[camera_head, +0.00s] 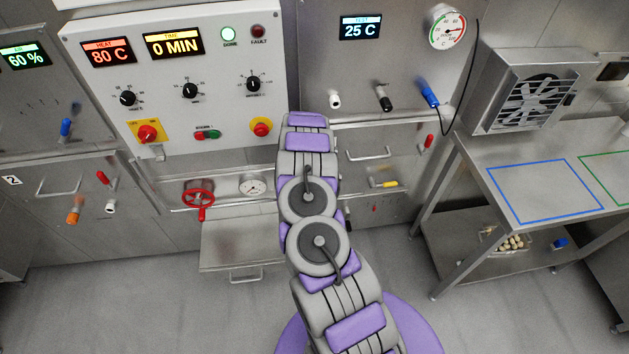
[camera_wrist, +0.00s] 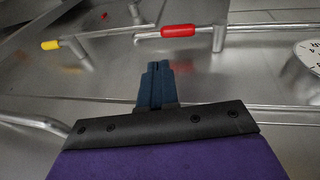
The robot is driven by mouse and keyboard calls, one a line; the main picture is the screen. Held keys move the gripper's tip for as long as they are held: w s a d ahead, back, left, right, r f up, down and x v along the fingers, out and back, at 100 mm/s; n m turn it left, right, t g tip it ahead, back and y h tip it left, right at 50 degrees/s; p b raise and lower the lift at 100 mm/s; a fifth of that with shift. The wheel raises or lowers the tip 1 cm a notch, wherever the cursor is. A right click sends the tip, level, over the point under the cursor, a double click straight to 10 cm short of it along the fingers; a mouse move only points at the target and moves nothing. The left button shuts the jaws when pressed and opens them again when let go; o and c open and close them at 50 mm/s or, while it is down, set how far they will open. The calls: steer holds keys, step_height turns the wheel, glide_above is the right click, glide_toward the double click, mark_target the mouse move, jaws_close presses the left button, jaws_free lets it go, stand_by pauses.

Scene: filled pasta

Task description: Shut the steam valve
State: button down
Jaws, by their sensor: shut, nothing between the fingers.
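A red handwheel (camera_head: 198,193) sits on the front of the machine, left of a round gauge (camera_head: 252,186). A red-handled lever (camera_wrist: 178,30) shows in the wrist view, ahead of my fingertips and apart from them. No readable label marks either one as the steam valve. My gripper (camera_wrist: 157,68) is shut and empty, in front of the metal panel. In the head view my arm hides the gripper and the part of the panel behind it. The round gauge is partly cut off at the right edge of the wrist view (camera_wrist: 310,56).
A yellow-handled lever (camera_head: 383,184) is right of my arm; it also shows in the wrist view (camera_wrist: 51,45). A flat metal shelf (camera_head: 240,245) juts out below the handwheel. A steel table (camera_head: 520,150) stands at the right. Open floor lies at the lower left.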

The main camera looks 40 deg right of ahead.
steer(key=shift+v, duration=0.9)
steer(key=shift+s+d+f, duration=0.1)
steer(key=shift+s+d, duration=0.05)
steer(key=shift+d, duration=0.15)
